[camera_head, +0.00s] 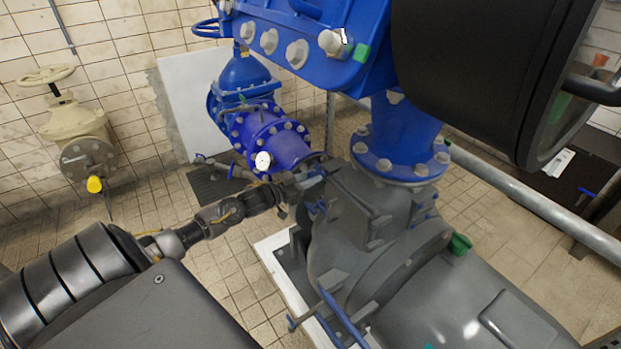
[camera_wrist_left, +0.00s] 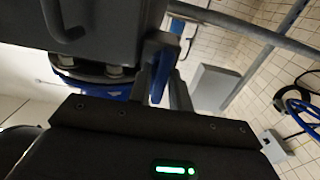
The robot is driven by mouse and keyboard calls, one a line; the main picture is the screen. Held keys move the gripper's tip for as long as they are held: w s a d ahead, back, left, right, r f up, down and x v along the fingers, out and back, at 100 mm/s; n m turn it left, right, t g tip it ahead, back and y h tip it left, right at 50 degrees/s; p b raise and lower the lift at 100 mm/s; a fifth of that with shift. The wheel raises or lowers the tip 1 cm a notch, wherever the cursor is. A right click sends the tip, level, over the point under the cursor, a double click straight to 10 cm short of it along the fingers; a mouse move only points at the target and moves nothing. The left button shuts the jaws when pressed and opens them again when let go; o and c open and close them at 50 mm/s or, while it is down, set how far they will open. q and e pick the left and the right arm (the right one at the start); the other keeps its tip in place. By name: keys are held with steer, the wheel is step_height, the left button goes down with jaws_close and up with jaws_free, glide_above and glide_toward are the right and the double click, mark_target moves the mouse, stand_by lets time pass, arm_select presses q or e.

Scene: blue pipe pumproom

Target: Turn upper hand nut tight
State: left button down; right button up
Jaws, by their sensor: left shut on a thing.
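My left arm reaches in from the left in the camera_head view, and its gripper (camera_head: 300,188) is at the side of the grey pump housing, just below the blue pipe flange. The gripper is shut on a blue part, which I take to be the upper hand nut (camera_head: 316,208); it is small and mostly hidden there. In the left wrist view the left gripper (camera_wrist_left: 168,88) has its fingers beside a blue bar (camera_wrist_left: 163,72), close to the dark housing. How the nut sits on its thread cannot be seen. My right gripper is not in view.
The grey pump housing (camera_head: 370,255) fills the lower right. More blue bars (camera_head: 342,318) stick out low on it. A cream valve (camera_head: 80,140) is at the left wall. Tiled floor is clear at the left.

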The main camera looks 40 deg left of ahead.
arm_select(q)
steer(key=shift+m, duration=0.4)
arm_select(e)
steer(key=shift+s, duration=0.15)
arm_select(q)
steer(key=m, duration=0.3)
steer(key=shift+d+m, duration=0.15)
steer(key=shift+m, duration=0.25)
steer(key=m, duration=0.4)
steer(key=shift+d+f+b, duration=0.1)
steer(key=shift+f+b, duration=0.05)
steer(key=shift+b, duration=0.15)
steer(key=shift+m, duration=1.2)
steer(key=shift+f+m+b, duration=0.1)
steer(key=shift+m+b, duration=0.2)
steer(key=shift+m, duration=0.1)
steer(key=shift+s+d+f+m+b, duration=0.1)
steer(key=shift+m+b, duration=0.6)
steer(key=shift+m, duration=2.2)
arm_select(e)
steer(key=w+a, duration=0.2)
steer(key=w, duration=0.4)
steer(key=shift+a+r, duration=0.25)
